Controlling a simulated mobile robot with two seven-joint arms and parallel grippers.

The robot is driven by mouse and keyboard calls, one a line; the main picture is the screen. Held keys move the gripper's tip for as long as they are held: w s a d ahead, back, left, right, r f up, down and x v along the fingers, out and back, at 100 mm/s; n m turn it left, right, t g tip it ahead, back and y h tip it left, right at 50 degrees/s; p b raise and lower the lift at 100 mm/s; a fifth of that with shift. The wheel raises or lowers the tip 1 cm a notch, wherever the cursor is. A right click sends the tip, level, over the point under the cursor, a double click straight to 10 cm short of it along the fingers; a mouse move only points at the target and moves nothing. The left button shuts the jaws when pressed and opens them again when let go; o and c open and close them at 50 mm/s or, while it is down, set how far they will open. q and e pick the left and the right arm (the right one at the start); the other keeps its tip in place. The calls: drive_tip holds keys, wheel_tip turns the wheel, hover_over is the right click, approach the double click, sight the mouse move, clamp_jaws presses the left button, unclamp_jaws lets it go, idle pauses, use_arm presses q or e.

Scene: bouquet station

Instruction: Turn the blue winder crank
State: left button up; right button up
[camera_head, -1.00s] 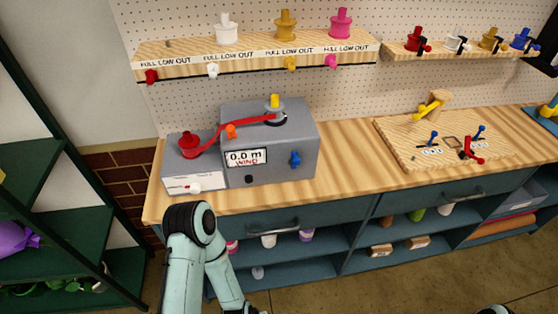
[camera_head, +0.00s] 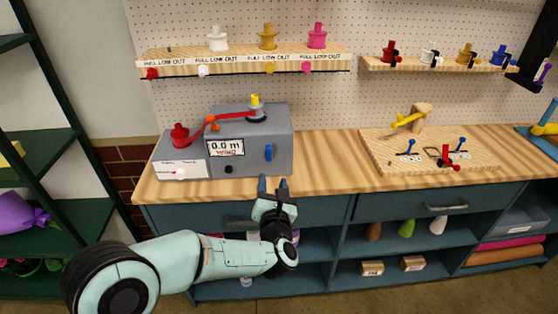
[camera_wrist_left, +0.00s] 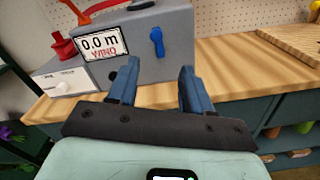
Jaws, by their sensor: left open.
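The blue winder crank (camera_head: 268,153) sits on the front face of the grey winder box (camera_head: 255,138), right of the display (camera_head: 226,147) reading 0.0 m WIND. It hangs roughly upright and also shows in the left wrist view (camera_wrist_left: 157,42). My left gripper (camera_head: 273,184) is open and empty, just in front of and below the crank, apart from it. In the left wrist view, its blue fingers (camera_wrist_left: 156,84) point toward the box, with the crank beyond the gap between them. My right gripper is not in view.
A red spool (camera_head: 180,136) stands on the box's left part, with red ribbon running to a yellow-topped post (camera_head: 255,102). A wooden board (camera_head: 400,158) with small levers lies to the right. The bench front between them is clear.

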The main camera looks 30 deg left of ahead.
sight(269, 153)
use_arm(q)
drive_tip(key=shift+n, duration=0.4)
drive_tip(key=p+x, duration=0.1)
drive_tip(key=x, duration=0.3)
drive_tip(key=p+x, duration=0.2)
drive_tip(key=x, duration=0.3)
drive_tip(key=r+p+x, duration=0.1)
drive_tip(key=x, duration=0.3)
drive_tip(key=shift+w+a, duration=0.15)
drive_tip(key=shift+a, duration=0.15)
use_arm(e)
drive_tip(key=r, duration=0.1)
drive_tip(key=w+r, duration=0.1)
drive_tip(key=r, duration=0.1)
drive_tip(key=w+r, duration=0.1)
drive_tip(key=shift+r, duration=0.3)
use_arm(q)
clamp_jaws()
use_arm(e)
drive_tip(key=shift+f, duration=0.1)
